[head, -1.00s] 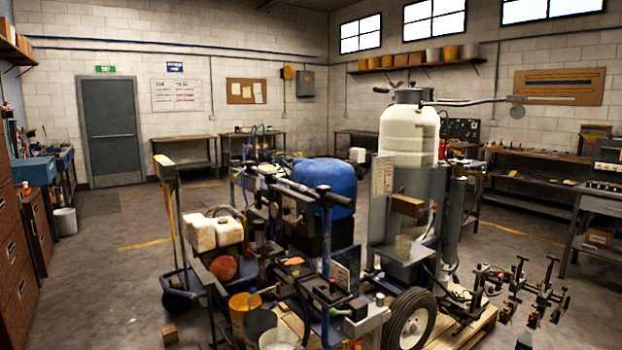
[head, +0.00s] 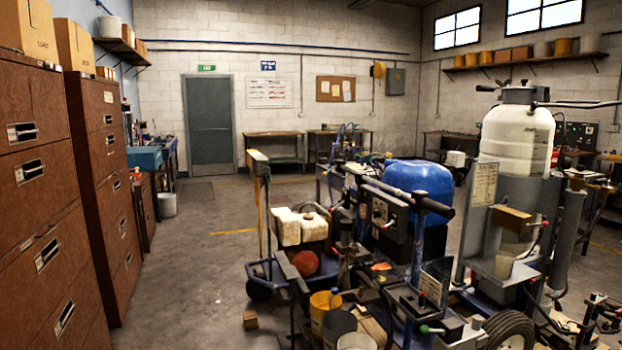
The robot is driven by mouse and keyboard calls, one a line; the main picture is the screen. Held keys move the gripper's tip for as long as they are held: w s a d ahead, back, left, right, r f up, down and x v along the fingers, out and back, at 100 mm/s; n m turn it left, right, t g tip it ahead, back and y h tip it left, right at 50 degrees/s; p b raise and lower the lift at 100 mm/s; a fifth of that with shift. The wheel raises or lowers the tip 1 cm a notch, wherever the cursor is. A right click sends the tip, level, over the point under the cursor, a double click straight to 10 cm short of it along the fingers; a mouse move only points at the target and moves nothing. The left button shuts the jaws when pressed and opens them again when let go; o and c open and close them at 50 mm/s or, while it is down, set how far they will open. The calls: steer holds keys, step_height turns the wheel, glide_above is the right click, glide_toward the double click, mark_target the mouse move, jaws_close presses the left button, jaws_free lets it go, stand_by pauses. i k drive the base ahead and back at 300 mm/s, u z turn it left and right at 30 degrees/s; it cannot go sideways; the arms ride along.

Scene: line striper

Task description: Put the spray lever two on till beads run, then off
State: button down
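The line striper (head: 400,230) stands right of centre in the head view, with a blue tank (head: 420,180) and a tall white tank (head: 517,135) on it. A small lever with a green grip (head: 430,329) shows low on the machine, and a red knob (head: 422,298) sits just above it. Another red-tipped handle (head: 545,223) is beside the brown box under the white tank. I cannot tell which of these, if any, is spray lever two, or its position. No spray beads can be made out. My gripper is not in view.
Brown filing cabinets (head: 100,190) line the left side. Buckets (head: 340,325) stand at the machine's near side, and a small wooden block (head: 250,320) lies on the floor. Open concrete floor (head: 195,285) runs between the cabinets and the machine toward the grey door (head: 209,120).

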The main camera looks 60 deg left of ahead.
mark_target(398, 192)
steer(key=u, duration=1.4)
